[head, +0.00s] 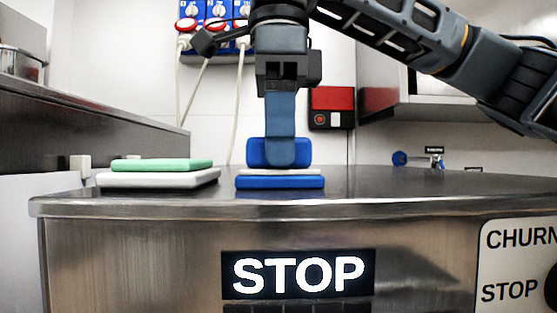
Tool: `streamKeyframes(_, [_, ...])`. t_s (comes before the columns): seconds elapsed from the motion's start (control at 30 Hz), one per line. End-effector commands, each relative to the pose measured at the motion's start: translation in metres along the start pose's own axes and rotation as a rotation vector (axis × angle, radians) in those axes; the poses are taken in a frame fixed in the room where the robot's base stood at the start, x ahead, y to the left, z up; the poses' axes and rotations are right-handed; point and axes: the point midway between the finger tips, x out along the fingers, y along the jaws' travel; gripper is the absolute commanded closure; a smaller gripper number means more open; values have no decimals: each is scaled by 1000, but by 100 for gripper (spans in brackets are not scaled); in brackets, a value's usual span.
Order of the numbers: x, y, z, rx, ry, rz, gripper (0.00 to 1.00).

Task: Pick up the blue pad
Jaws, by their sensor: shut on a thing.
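The blue pad (280,183) is flat, with a thin white layer on top and a raised blue block above it. It is at the near part of the steel top, just left of the picture's middle. My gripper (282,158) points straight down from above and is shut on the raised blue block. One finger covers the middle of the block, and the far finger is hidden. The pad looks level and sits at the height of the steel top; I cannot tell whether it touches it.
A green pad (162,165) lies on a white pad (158,179) to the left. The steel machine top (420,190) is clear to the right. A red box (332,99) and blue sockets with hanging cables are on the back wall. A steel shelf (80,115) stands left.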

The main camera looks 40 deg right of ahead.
Motion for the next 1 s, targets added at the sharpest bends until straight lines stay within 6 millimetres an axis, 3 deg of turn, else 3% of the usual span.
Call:
streamKeyframes(0.23, [-15,0,0,0,0,-1,89])
streamKeyframes(0.7, [-88,0,0,1,-1,-1,89])
streamKeyframes(1.0, [-100,0,0,0,1,0,89])
